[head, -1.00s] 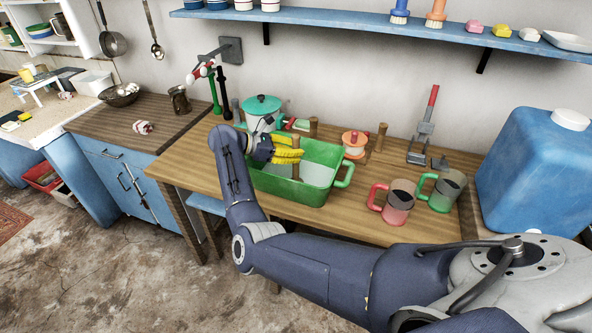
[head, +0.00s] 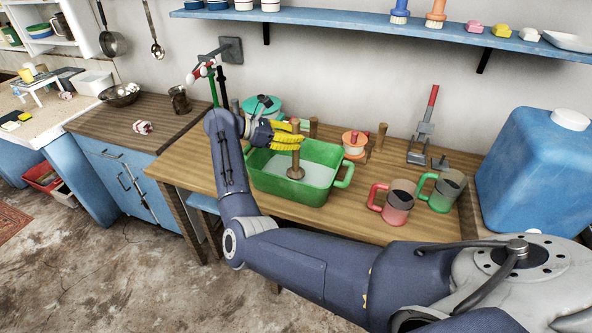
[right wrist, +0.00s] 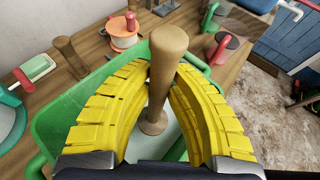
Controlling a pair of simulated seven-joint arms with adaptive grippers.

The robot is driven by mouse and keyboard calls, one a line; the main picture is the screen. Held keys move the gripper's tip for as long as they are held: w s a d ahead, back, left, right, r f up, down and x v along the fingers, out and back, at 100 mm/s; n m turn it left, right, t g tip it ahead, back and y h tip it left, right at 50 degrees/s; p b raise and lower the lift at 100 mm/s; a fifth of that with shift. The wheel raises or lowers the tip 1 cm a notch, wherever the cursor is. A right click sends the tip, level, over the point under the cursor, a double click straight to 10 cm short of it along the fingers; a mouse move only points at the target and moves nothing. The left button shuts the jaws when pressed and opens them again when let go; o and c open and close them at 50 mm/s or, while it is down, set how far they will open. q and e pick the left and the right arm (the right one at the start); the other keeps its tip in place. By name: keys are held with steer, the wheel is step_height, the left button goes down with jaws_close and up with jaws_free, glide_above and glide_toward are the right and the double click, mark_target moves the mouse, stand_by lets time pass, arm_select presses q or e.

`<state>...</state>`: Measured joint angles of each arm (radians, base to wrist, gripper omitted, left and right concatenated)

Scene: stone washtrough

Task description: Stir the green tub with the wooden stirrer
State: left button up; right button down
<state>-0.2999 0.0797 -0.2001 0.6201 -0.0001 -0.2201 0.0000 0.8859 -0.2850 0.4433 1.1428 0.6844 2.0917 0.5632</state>
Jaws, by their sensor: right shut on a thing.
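The green tub (head: 312,191) stands on the wooden table with pale liquid (head: 270,172) inside. The wooden stirrer (head: 296,159) is upright over the tub, its round foot within the tub's outline. The foot shows whole; I cannot tell whether it touches the liquid. My right gripper (head: 297,139), with yellow fingers, is shut on the stirrer's shaft from the left. The right wrist view shows the stirrer (right wrist: 166,60) between the curved fingers, its foot below them. My left gripper is not in view.
A red mug (head: 396,203) and a green mug (head: 444,190) stand right of the tub. An orange-and-white pot (head: 354,146) and a teal-lidded pot (head: 262,106) stand behind it. A large blue container (head: 535,170) stands at the right.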

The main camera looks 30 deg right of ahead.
mark_target(296, 120)
steer(key=shift+r, duration=4.2)
